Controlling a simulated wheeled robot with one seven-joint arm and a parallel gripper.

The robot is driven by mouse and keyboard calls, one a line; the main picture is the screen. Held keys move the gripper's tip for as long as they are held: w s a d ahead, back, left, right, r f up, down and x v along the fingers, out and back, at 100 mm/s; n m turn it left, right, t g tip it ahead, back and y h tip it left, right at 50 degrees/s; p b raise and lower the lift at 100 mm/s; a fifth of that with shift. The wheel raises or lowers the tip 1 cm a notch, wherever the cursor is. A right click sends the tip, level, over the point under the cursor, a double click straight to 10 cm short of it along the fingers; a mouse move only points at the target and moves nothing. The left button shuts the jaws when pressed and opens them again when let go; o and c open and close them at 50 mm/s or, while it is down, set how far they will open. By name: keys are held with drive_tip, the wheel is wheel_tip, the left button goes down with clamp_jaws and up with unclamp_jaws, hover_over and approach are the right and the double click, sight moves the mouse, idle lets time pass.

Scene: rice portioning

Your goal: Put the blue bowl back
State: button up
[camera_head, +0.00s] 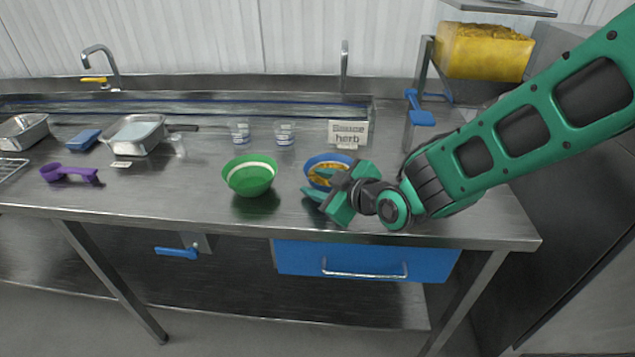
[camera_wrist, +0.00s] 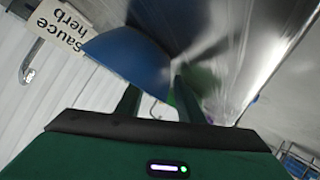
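The blue bowl (camera_head: 312,162) stands on the steel counter right of the middle, with yellow-orange food inside. Its near right side is partly hidden by my gripper (camera_head: 323,184). The fingers are spread at the bowl's near rim, one in front of the bowl and one over its opening. In the wrist view the bowl (camera_wrist: 130,52) shows as a large blue curved surface just beyond the parted fingertips of my gripper (camera_wrist: 156,90). I see a gap between the fingers; whether either touches the rim is unclear.
A green bowl (camera_head: 249,177) stands left of the blue bowl. A "Sauce herb" sign (camera_head: 347,134) and two clear cups (camera_head: 240,133) stand behind. A purple scoop (camera_head: 68,173) and a metal pan (camera_head: 136,134) are at left. A blue-handled dispenser (camera_head: 420,115) stands behind right.

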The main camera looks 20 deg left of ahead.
drive_tip(key=shift+d, duration=0.1)
drive_tip(key=v, duration=1.2)
